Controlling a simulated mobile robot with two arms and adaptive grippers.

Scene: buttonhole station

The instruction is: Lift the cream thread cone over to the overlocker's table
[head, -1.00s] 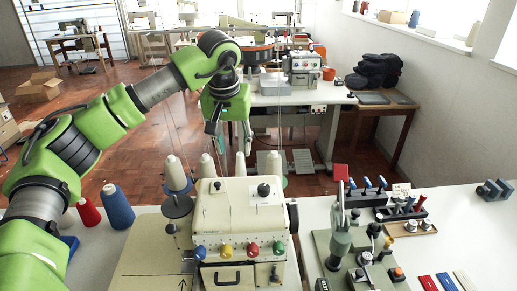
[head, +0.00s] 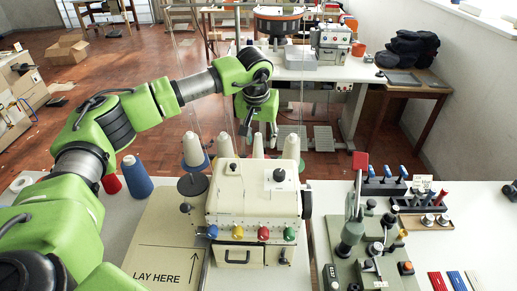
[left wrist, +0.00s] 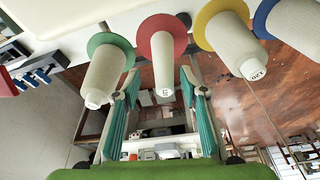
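Several cream thread cones stand in a row behind the cream overlocker (head: 255,200) in the head view. In the left wrist view they sit on coloured bases: green (left wrist: 108,75), red (left wrist: 163,62), yellow (left wrist: 226,45) and blue (left wrist: 290,28). My left gripper (head: 250,130) hangs just above the row, by the third cone from the left (head: 258,147). In the left wrist view, its teal-padded fingers (left wrist: 161,85) are apart, with the narrow end of the red-based cone showing between them and gaps on both sides. My right gripper is not in view.
A red cone (head: 111,183) and a blue cone (head: 136,177) stand left of the overlocker. A board marked LAY HERE (head: 165,255) lies at its left. A green-based press (head: 365,245) stands to the right. A farther table (head: 300,75) carries another machine (head: 330,42).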

